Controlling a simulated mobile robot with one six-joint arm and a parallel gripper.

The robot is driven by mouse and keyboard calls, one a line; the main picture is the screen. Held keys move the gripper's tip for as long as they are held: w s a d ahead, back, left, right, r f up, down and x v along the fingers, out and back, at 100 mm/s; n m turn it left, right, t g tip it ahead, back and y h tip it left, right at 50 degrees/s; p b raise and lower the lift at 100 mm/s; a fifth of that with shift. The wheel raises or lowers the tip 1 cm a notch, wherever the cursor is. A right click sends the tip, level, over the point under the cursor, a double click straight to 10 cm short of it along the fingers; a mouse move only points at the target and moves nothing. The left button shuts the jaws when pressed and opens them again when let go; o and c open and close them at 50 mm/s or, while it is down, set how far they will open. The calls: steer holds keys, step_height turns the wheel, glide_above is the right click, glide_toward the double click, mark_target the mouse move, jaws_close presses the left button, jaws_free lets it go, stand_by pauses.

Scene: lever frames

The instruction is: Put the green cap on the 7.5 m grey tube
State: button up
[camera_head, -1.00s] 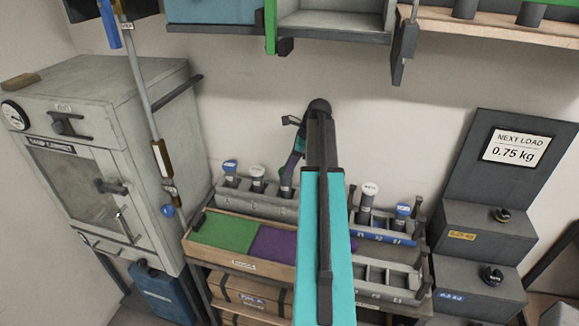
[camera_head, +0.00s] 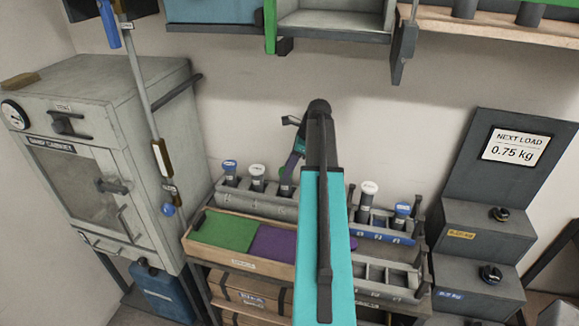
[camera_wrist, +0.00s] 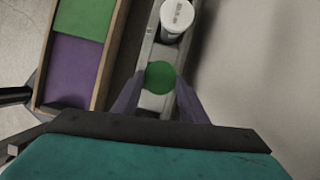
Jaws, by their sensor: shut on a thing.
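A round green cap (camera_wrist: 161,76) sits between the purple fingers of my gripper (camera_wrist: 158,84) in the wrist view, seen from above. My gripper is shut on it. In the head view my gripper (camera_head: 291,172) is over the right end of the back-left grey rack (camera_head: 262,204). A dark grey tube (camera_head: 286,187) stands upright in that rack right under the fingers. Whether the cap touches the tube is hidden. To its left stand a white-capped tube (camera_head: 257,177) and a blue-capped tube (camera_head: 230,171). I cannot read the tube labels.
A wooden tray with green (camera_head: 224,231) and purple (camera_head: 272,243) pads lies in front of the rack. A right-hand rack holds a white-topped tube (camera_head: 367,200) and a blue-capped tube (camera_head: 401,214). A grey cabinet (camera_head: 100,150) stands left. Shelves overhang above. My arm hides the middle.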

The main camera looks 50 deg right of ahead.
steer(key=shift+f, duration=0.2)
stand_by(0.3)
steer(key=o, duration=1.1)
steer(key=shift+r, duration=0.1)
steer(key=b+v, duration=0.3)
steer(key=v, duration=1)
steer(key=shift+r+b, duration=0.25)
steer(key=shift+b, duration=0.15)
steer(key=shift+s, duration=0.1)
